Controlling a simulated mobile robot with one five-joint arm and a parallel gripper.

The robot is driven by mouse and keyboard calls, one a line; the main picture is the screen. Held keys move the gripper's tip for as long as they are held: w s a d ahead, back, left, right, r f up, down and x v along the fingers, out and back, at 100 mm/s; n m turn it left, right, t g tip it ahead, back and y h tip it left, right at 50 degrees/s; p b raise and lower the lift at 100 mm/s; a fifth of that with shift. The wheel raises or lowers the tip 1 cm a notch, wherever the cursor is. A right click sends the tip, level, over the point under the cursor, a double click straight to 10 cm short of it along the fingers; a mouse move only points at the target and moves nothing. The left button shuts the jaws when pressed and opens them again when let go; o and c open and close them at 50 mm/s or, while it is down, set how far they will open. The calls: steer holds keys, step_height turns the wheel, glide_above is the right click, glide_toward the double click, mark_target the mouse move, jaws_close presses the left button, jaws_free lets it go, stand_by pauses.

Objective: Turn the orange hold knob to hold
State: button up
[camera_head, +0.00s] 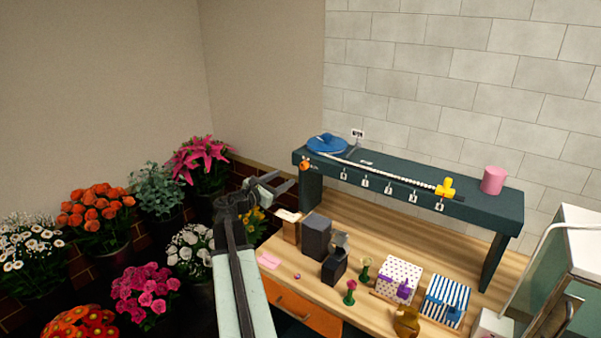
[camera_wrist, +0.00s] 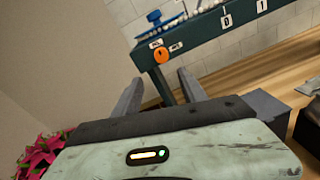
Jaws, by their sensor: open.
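The orange hold knob (camera_head: 305,165) is on the front face at the left end of the dark teal raised shelf (camera_head: 420,190). In the wrist view the knob (camera_wrist: 161,57) shows as a small orange disc with a dark mark on it, and two small white labels sit beside it. My gripper (camera_head: 286,182) is open and empty, to the lower left of the knob in the head view. In the wrist view its two fingers (camera_wrist: 158,88) stand apart below the knob, which appears above the gap between them. No contact with the knob shows.
A blue round dish (camera_head: 326,144) and a string of white beads lie on the shelf. Below, the wooden table (camera_head: 310,290) holds dark boxes (camera_head: 317,236), small vases and patterned boxes (camera_head: 401,277). Potted flowers (camera_head: 97,220) crowd the left. A pink cylinder (camera_head: 493,180) stands at the shelf's right.

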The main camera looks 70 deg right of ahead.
mark_target(302, 167)
steer(key=shift+n, duration=0.3)
steer(key=x, duration=0.6)
steer(key=s+r+x, duration=0.1)
steer(key=x, duration=0.2)
steer(key=shift+a, duration=0.1)
jaws_close()
